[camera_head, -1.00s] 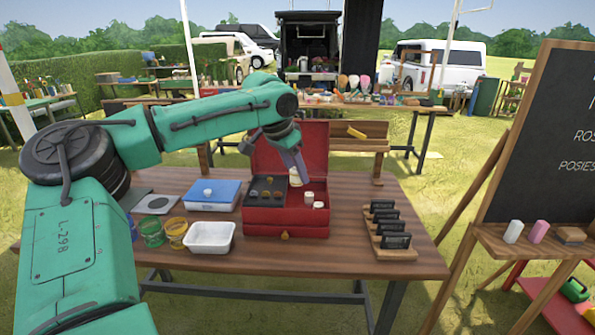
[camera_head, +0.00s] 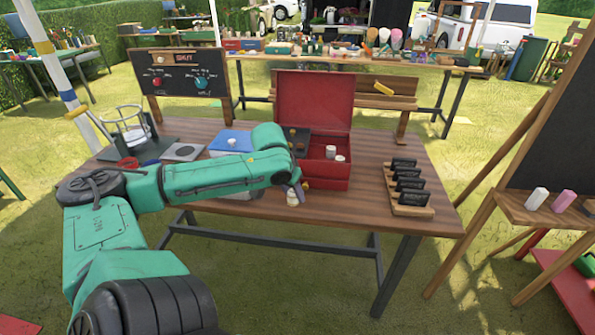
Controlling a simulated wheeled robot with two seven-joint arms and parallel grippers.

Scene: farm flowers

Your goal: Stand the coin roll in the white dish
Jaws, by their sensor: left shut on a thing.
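My left gripper (camera_head: 298,187) is shut on a small whitish coin roll (camera_head: 292,198). It holds the roll in front of the red cash box (camera_head: 325,183), near the table's front edge. The roll looks roughly upright, partly covered by the fingers. Two other pale rolls (camera_head: 330,152) stand in the right part of the open cash box. My right gripper is not in view.
A blue-lidded box (camera_head: 231,142) stands behind my forearm. A wooden rack of dark cards (camera_head: 409,191) is at the right. A dark sign board (camera_head: 181,79) and a wire basket (camera_head: 128,126) are at the left. The table (camera_head: 365,205) is bare between cash box and rack.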

